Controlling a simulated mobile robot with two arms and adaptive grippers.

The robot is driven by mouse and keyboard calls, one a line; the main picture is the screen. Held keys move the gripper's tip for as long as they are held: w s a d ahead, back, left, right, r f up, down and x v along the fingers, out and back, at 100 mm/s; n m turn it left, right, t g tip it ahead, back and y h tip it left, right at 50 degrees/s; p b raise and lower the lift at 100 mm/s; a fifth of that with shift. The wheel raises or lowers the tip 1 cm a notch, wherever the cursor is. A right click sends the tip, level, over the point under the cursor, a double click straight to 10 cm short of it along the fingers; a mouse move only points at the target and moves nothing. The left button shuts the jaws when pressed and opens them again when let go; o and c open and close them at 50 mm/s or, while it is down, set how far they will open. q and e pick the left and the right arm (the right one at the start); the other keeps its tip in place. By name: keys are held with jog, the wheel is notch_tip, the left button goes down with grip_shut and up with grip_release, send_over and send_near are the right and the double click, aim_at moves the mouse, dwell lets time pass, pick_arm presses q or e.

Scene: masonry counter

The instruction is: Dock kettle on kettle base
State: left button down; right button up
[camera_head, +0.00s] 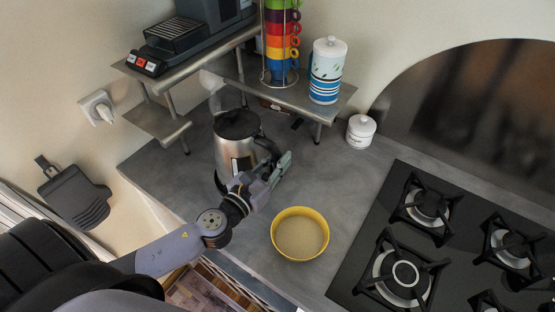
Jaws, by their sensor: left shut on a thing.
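The kettle (234,153), steel with a black lid and black handle, stands roughly upright at the counter's left part, in front of the small metal shelf. My left gripper (277,170) is at the kettle's right side, shut on its black handle. The gripper and wrist hide part of the handle and the lower right of the kettle. A dark edge shows low at the kettle's left, but I cannot tell whether it is the kettle base. I cannot make out the base clearly, nor whether the kettle touches it. My right gripper is not in view.
A yellow bowl (300,234) stands right of my left wrist, near the counter's front edge. The gas hob (400,205) is farther right. A metal shelf (337,97) holds stacked cups (281,40) and a striped canister (326,70). A small white jar (361,131) stands beside it.

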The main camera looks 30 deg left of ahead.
pick_arm(q)
jog(key=shift+r, duration=0.2)
jog(key=shift+f+b, duration=0.5)
jog(key=shift+f, duration=0.1)
dwell(0.5)
jog(key=c, duration=1.8)
grip_release()
jog(key=shift+s+f, duration=0.15)
jog(key=shift+f, duration=0.2)
jog(key=s+a+b, duration=0.1)
jog(key=s+b, duration=0.4)
jog(key=s, duration=0.5)
jog(key=shift+s+a+r, duration=0.2)
jog(key=shift+s+a, duration=0.1)
jog(key=shift+s, duration=0.1)
jog(key=shift+f, duration=0.1)
